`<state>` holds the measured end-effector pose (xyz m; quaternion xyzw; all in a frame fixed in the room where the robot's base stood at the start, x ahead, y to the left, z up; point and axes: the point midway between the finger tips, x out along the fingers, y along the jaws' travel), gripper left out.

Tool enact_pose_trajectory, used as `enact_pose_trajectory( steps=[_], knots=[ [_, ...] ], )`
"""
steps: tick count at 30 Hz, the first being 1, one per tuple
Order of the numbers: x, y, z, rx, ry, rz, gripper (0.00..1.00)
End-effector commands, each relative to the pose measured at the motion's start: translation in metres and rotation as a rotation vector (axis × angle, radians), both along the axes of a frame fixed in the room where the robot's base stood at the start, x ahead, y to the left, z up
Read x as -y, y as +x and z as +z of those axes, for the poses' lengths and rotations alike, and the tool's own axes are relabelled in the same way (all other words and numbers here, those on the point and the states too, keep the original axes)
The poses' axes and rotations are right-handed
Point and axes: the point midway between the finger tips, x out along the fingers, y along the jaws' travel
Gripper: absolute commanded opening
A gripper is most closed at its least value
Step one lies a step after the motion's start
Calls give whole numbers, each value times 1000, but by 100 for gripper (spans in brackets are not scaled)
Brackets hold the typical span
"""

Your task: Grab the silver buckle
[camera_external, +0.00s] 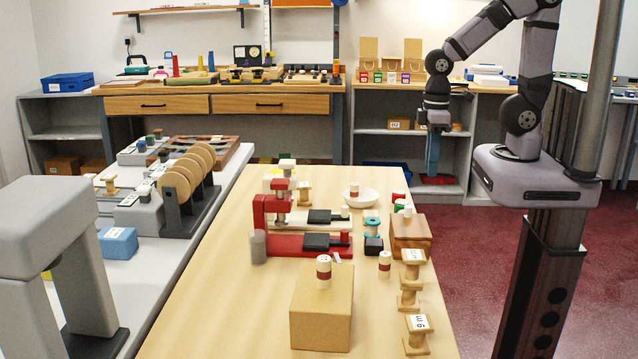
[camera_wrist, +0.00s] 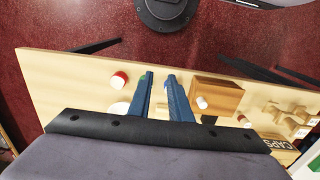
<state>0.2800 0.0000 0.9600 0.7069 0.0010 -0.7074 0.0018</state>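I cannot make out a silver buckle in either view; parts of the counter are hidden behind the objects on it and behind my gripper. My gripper (camera_external: 432,176) hangs pointing down, beyond the right edge of the wooden counter (camera_external: 215,290) in the external view. In the wrist view its two blue fingers (camera_wrist: 160,80) are apart with an empty gap between them, in front of the counter's edge. Nothing is held.
A red press (camera_external: 272,212), a white bowl (camera_external: 368,201), a wooden box (camera_external: 410,233) and a cardboard box (camera_external: 321,318) stand on the counter. Wooden spools (camera_external: 416,335) line its right edge. The counter's left front is clear. A grey stand (camera_external: 40,235) rises at left.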

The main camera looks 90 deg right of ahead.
Motion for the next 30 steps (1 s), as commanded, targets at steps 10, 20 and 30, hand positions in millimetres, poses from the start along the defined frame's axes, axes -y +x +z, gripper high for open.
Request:
enact_pose_trajectory(
  steps=[10,20,30],
  knots=[
    [-12,13,22,-28,49,-96,18],
    [-52,56,18,-134,200,-381,18],
    [-137,155,9,-468,512,-875,18]
  ],
)
